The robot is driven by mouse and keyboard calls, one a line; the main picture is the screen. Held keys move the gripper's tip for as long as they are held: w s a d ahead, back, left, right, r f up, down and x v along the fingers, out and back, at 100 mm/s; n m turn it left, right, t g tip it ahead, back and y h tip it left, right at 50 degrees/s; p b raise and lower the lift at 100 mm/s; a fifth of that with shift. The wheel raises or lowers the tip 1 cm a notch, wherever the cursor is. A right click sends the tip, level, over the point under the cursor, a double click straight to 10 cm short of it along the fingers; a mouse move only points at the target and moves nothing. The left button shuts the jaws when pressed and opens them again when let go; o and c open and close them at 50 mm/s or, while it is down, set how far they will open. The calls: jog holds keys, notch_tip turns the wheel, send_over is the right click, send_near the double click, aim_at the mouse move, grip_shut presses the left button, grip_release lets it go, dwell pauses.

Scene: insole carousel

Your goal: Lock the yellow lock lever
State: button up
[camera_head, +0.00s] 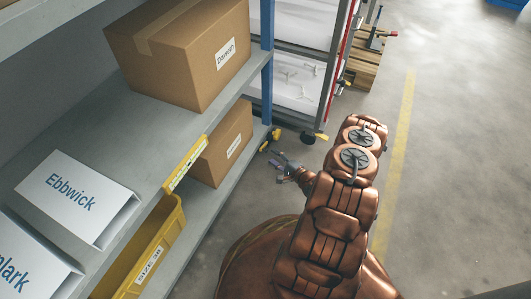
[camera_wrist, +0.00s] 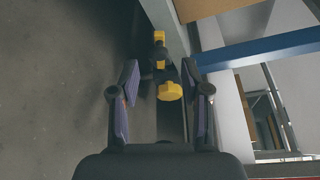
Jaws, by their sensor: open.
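Small yellow parts show low on the floor by the foot of the rack. One yellow lever-like part (camera_head: 274,134) is near the blue post, just beyond my gripper (camera_head: 281,168). In the wrist view a rounded yellow end (camera_wrist: 170,92) shows between the fingers of my gripper (camera_wrist: 162,98), with more yellow pieces (camera_wrist: 159,38) on a dark body behind it. My gripper is open, purple pads either side. I see no contact. Which yellow part is the lock lever, and whether it is locked, I cannot tell.
A dark caster with a yellow pedal (camera_head: 321,137) stands under the white-panelled rack (camera_head: 292,118). The grey shelf (camera_head: 158,123) with cardboard boxes (camera_head: 184,52) and a yellow bin (camera_head: 148,250) is at left. A blue post (camera_wrist: 262,49) shows at right in the wrist view.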

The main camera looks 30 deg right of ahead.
aim_at(266, 150)
jog(key=shift+b+x, duration=1)
jog(key=shift+x, duration=1.95)
jog(key=shift+a, duration=0.1)
jog(key=shift+c, duration=0.2)
grip_shut()
